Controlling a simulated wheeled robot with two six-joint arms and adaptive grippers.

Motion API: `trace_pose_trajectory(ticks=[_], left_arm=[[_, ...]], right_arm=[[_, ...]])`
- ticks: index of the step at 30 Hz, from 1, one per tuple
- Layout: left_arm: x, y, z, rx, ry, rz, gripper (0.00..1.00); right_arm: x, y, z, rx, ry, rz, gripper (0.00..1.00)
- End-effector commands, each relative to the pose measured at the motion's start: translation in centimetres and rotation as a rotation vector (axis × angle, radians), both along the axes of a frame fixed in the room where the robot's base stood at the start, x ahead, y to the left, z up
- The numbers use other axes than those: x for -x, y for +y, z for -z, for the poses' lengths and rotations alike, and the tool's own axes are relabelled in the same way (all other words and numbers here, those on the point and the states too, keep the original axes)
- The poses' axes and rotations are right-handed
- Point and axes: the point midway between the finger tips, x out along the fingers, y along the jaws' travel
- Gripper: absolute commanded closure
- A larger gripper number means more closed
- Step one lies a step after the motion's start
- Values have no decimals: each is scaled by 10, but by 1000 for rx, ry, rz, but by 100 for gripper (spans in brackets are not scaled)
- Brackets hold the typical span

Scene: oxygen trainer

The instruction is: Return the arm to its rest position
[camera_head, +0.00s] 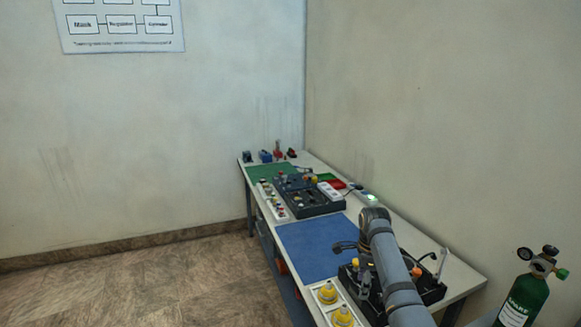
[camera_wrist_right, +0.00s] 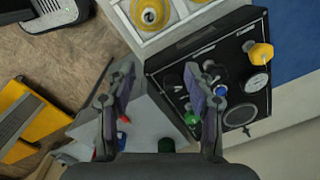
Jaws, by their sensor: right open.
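My right arm (camera_head: 392,265) reaches over the near end of the workbench in the head view. Its gripper (camera_wrist_right: 160,76) shows in the wrist view with two fingers apart and nothing between them. It hangs above the edge of a black panel (camera_wrist_right: 174,60) with gauges, a yellow knob, and blue and green knobs. In the head view my arm hides part of this panel (camera_head: 432,293). My left gripper is not in view.
A white tray (camera_head: 318,289) of yellow parts sits beside the panel. A blue mat (camera_head: 305,250) lies bare mid-bench. A second black panel (camera_head: 312,203) and a green mat (camera_head: 265,173) are farther back. A green cylinder (camera_head: 522,300) stands at right. A wall borders the bench.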

Motion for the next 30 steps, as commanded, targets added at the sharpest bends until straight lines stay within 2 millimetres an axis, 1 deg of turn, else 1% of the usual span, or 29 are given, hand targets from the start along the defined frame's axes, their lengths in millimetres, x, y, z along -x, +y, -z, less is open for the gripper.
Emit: trace_pose_trajectory(ticks=[1,3,5,8,11,12,14,15,18,21,24,30], left_arm=[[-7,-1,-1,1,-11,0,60],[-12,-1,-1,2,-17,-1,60],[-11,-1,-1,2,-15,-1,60],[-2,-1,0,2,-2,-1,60],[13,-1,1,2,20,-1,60],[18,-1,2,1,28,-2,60],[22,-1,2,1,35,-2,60],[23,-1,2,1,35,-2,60],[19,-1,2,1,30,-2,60],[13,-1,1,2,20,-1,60],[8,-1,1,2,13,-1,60],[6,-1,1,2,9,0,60]], right_arm=[[7,-3,14,4,-5,-44,46],[16,-7,31,11,-17,-120,46],[27,-11,46,20,-27,-193,46],[50,-17,74,41,-48,-340,46],[88,-26,104,76,-70,-539,46],[108,-29,116,96,-78,-638,46],[140,-33,129,130,-93,-798,46],[162,-35,134,153,-100,-901,46],[205,-37,138,203,-112,-1118,46],[239,-38,135,243,-118,-1281,46],[266,-37,129,276,-120,-1416,46],[309,-33,113,328,-123,-1636,46]])
